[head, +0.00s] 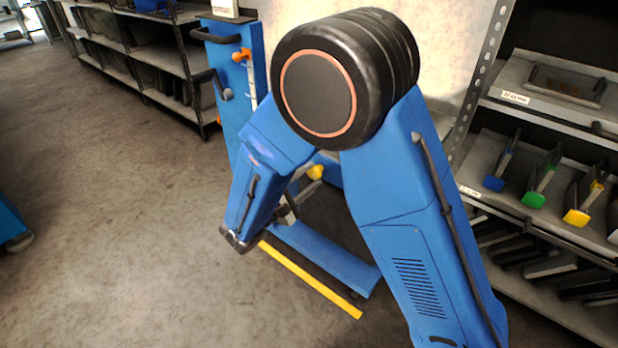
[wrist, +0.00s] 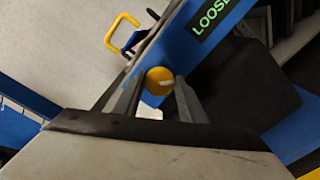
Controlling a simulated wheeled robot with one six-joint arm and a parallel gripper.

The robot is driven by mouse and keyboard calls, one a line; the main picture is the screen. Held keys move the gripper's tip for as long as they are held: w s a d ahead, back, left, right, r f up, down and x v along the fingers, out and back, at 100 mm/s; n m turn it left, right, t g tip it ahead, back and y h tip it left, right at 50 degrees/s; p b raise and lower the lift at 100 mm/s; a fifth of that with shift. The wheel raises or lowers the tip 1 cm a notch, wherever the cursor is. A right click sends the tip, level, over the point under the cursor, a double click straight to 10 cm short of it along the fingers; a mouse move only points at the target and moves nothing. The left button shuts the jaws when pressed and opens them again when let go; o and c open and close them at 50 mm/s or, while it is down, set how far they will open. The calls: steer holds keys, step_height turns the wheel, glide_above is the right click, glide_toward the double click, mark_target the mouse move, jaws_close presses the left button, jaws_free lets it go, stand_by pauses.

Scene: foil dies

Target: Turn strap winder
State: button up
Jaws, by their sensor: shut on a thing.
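A round yellow knob (wrist: 159,81) with a pale mark on its face shows in the wrist view, beside a blue bar. It looks like the grip of the strap winder. My gripper (wrist: 161,86) is shut on this knob, with one grey finger on each side of it. In the head view the yellow knob (head: 316,172) shows just right of my forearm, over a blue cart-like frame (head: 325,262). My arm hides much of the winder there. A dark label with green letters starting "LOOS" (wrist: 211,18) is on the blue bar; its end is cut off.
A yellow U-shaped handle (wrist: 121,30) is at the upper left in the wrist view. A blue upright panel (head: 232,95) with black handles stands behind my arm. A rack (head: 483,187) with coloured-end dies is at the right.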

stand_by(0.3)
steer(key=o, duration=1)
steer(key=v, duration=1.7)
steer(key=shift+s+a+f, duration=0.1)
steer(key=shift+s+a, duration=0.05)
steer(key=shift+s, duration=0.05)
